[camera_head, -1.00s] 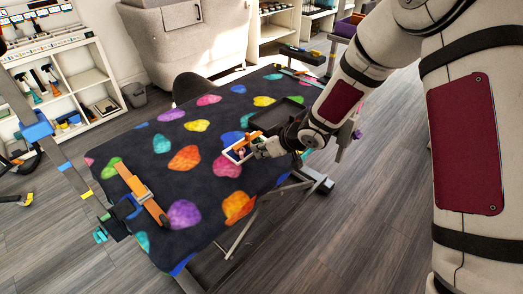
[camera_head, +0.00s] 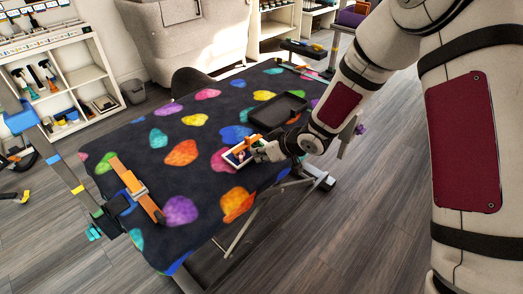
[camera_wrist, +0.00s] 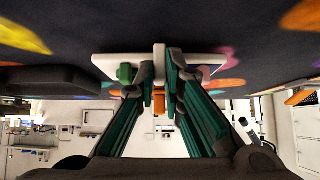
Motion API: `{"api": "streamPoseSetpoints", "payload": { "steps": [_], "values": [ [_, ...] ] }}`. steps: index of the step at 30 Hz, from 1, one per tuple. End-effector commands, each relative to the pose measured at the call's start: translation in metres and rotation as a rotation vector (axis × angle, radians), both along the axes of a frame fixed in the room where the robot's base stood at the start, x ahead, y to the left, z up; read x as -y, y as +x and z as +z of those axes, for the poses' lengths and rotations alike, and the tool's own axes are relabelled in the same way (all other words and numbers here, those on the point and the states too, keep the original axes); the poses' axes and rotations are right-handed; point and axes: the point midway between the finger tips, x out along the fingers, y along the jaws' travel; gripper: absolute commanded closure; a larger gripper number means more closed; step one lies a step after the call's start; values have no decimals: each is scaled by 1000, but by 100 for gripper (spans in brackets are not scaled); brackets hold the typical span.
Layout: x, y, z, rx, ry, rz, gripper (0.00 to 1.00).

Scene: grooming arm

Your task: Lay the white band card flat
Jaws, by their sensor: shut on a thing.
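The white band card (camera_head: 228,157) is near the front right edge of the dark patterned table, with orange and green pieces on it. It looks tilted, and I cannot tell whether its edge touches the cloth. My gripper (camera_head: 259,152) is at its right side. My gripper (camera_wrist: 160,88) is shut on the card's middle part there, and an orange piece shows between the fingers. The fingers hide part of the card.
A black tray (camera_head: 279,111) lies on the table (camera_head: 160,157) just behind my gripper. The cloth left of the card is bare. A grey armchair (camera_head: 183,40) stands behind.

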Motion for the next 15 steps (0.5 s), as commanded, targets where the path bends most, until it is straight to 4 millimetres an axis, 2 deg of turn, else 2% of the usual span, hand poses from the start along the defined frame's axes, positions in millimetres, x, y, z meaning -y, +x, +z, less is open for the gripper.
{"api": "streamPoseSetpoints", "payload": {
  "steps": [13, 14, 15],
  "values": [
    [0, 0, -5, 1, 0, 1, 100],
    [0, 0, -5, 1, 0, 1, 86],
    [0, 0, -5, 1, 0, 1, 77]
  ]
}}
